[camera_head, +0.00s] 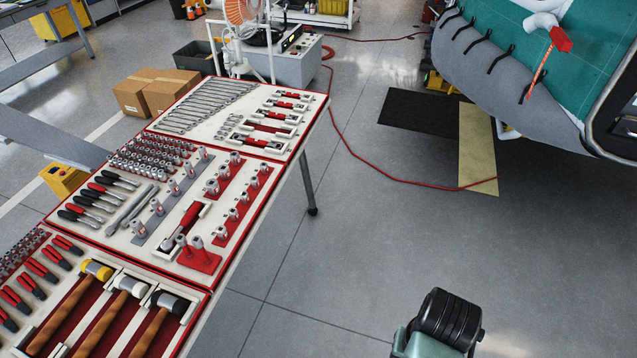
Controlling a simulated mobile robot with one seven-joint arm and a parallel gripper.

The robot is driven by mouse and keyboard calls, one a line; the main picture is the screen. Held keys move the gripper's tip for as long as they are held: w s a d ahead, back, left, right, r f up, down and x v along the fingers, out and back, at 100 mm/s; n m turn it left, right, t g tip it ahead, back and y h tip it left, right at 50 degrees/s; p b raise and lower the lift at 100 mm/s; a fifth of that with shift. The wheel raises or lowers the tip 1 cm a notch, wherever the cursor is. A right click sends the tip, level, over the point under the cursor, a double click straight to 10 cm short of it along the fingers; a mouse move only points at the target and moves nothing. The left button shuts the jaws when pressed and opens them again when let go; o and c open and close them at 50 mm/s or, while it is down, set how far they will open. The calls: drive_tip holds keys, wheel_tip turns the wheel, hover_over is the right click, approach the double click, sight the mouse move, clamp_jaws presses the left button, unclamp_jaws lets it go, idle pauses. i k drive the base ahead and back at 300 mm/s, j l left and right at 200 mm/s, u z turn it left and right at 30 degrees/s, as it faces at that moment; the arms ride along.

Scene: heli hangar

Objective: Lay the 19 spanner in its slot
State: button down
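A row of silver spanners (207,104) lies side by side in the far tool tray (292,148) on the long table. They run diagonally and are graded in length. Their size marks are too small to read, so I cannot tell which one is the 19 spanner. I cannot make out an empty slot in the row. A dark ribbed part with a pale green body, seemingly of my own arm, shows at the bottom right, well away from the table. My gripper is not in view.
Hammers (116,315) and pliers (40,270) lie in the near tray. Cardboard boxes (172,92) stand behind. A red hose (385,178) crosses the floor.

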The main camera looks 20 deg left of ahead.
sight(268, 129)
drive_tip(key=i+u, duration=0.25)
drive_tip(key=i, duration=0.4)
drive_tip(key=i+l+u, duration=0.1)
drive_tip(key=i+u, duration=0.15)
drive_tip(key=i, duration=0.4)
drive_tip(key=i+u, duration=0.35)
drive_tip(key=i, duration=0.15)
drive_tip(key=i+l+u, duration=0.1)
drive_tip(key=i+u, duration=0.2)
drive_tip(key=i, duration=0.2)
drive_tip(key=i+l+u, duration=0.2)
drive_tip(key=i+u, duration=0.15)
drive_tip(key=i+l+u, duration=0.35)
drive_tip(key=i, duration=0.2)
